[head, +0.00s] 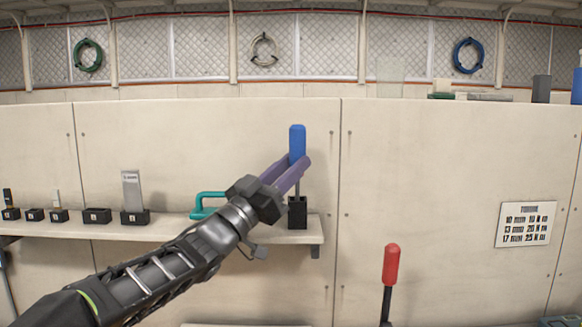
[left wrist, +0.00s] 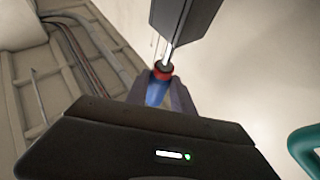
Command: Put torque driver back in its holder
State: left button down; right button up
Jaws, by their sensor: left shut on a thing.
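The torque driver (head: 297,142) has a blue handle and stands upright with its thin shaft pointing down. My left gripper (head: 292,172) is shut on its handle. The shaft's lower end meets a small black holder (head: 297,215) at the right end of the shelf; I cannot tell how far it is inside. In the left wrist view the blue handle (left wrist: 156,93) with a red collar sits between the fingers (left wrist: 160,92), and the metal shaft runs to a dark block (left wrist: 196,20). My right gripper is not in view.
The shelf (head: 170,232) carries several small black holders at left, a grey block (head: 132,190) and a teal handle (head: 205,203), close to my left wrist. A red-handled tool (head: 391,265) stands at lower right. A white label card (head: 525,224) is on the wall.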

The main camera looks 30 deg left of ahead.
pick_arm(q)
jog(key=shift+f+b, duration=0.45)
jog(key=shift+f, duration=0.15)
jog(key=c, duration=1)
grip_release()
jog(key=shift+s+a+f, duration=0.2)
jog(key=shift+s+f, duration=0.1)
jog(key=shift+s, duration=0.05)
jog(key=b+v, duration=0.2)
jog(key=v, duration=0.4)
jog(key=shift+s+f, duration=0.1)
jog(key=shift+s, duration=0.3)
